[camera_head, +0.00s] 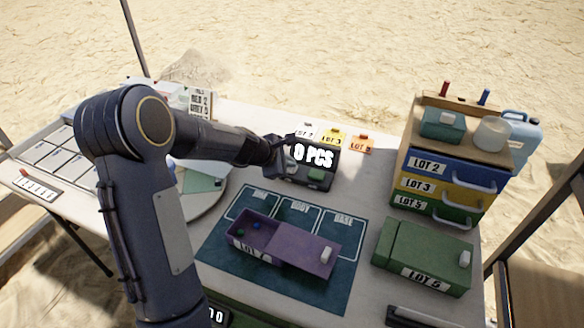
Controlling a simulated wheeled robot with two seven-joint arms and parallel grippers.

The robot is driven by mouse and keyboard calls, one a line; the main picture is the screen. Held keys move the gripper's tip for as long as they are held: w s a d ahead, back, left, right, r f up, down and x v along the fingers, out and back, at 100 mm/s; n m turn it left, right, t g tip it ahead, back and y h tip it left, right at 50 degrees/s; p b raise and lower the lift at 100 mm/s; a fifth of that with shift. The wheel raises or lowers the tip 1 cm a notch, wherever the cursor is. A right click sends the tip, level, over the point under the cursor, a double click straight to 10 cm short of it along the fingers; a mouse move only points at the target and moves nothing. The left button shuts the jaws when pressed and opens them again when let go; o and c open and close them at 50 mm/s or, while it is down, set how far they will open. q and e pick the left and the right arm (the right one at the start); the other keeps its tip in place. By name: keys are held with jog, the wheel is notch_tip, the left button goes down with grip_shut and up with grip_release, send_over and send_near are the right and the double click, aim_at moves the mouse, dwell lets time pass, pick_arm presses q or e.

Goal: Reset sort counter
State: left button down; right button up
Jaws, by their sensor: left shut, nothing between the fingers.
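The sort counter (314,157) is a dark box at the table's middle back, and its display reads "0 PCS". It has a green button (317,175) low on its front right and a pale patch at its front left. My left arm reaches in from the left. My left gripper (281,148) is shut and empty at the counter's left edge. I cannot tell whether its fingertips touch the counter. My right gripper is not in view.
An open purple tray (318,238) with small coloured pieces lies on a dark green mat (226,275). A closed green box (400,236) is to its right. A drawer cabinet (402,178) stands at the back right. Small lot tags (361,143) stand behind the counter.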

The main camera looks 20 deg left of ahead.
aim_at(289, 170)
pick_arm(q)
jog(key=shift+f, duration=0.15)
dwell(0.3)
jog(key=shift+r+p, duration=0.85)
jog(key=shift+r, duration=0.1)
notch_tip(289, 170, up, 5)
jog(key=p, duration=0.5)
jog(key=shift+r, duration=0.1)
